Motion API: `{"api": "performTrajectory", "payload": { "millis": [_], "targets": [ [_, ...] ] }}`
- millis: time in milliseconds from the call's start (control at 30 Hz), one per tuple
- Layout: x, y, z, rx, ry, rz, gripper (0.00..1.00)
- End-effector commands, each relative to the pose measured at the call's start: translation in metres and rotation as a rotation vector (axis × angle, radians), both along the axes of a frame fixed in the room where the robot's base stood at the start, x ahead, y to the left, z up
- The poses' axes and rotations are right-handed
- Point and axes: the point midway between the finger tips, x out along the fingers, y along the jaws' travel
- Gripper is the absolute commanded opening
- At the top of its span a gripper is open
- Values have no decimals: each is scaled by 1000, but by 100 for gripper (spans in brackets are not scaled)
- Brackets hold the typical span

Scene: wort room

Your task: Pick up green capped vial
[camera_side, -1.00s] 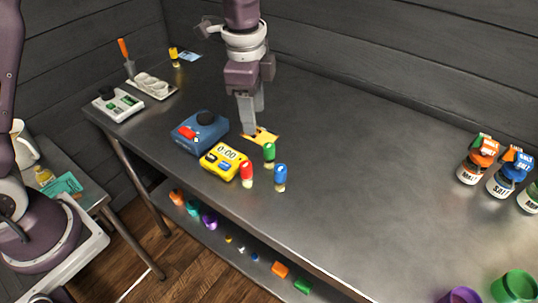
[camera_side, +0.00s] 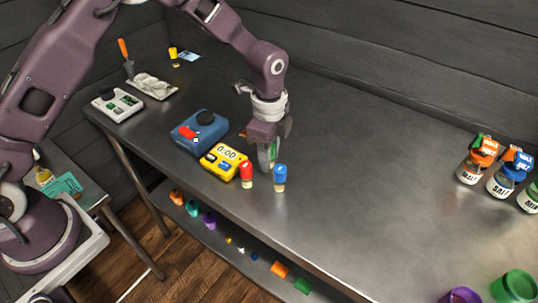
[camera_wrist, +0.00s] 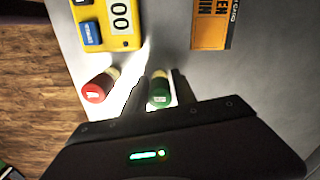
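The green-capped vial (camera_wrist: 160,95) stands upright between the two fingers of my gripper (camera_wrist: 161,90) in the wrist view. A narrow gap seems to show beside its cap, so the fingers look open around it. In the side view my gripper (camera_side: 268,158) points down over the vial, and only a sliver of green (camera_side: 273,151) shows between the fingers. A red-capped vial (camera_side: 246,173) stands just left of the gripper and also shows in the wrist view (camera_wrist: 97,88). A blue-capped vial (camera_side: 280,177) stands close at its right.
A yellow timer (camera_side: 222,162) and a blue device (camera_side: 198,132) stand left of the vials. An orange card (camera_wrist: 211,22) lies behind them. Labelled jars (camera_side: 478,160) stand at the far right. The table's middle right is clear; its front edge is near the vials.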

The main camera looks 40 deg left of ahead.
Motion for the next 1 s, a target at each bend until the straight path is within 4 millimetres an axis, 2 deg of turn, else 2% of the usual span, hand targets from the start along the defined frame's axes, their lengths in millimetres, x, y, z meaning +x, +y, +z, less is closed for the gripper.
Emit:
{"api": "performTrajectory", "payload": {
  "millis": [33, 133, 467, 567, 800, 1000],
  "targets": [
    [0, 0, 0, 0, 0, 0, 21],
    [0, 0, 0, 0, 0, 0, 1],
    [0, 0, 5, -1, -1, 1, 0],
    [1, 0, 24, -1, -4, 1, 0],
    [1, 0, 83, -1, -4, 0, 0],
    [0, 0, 101, 0, 0, 1, 0]
  ]
}}
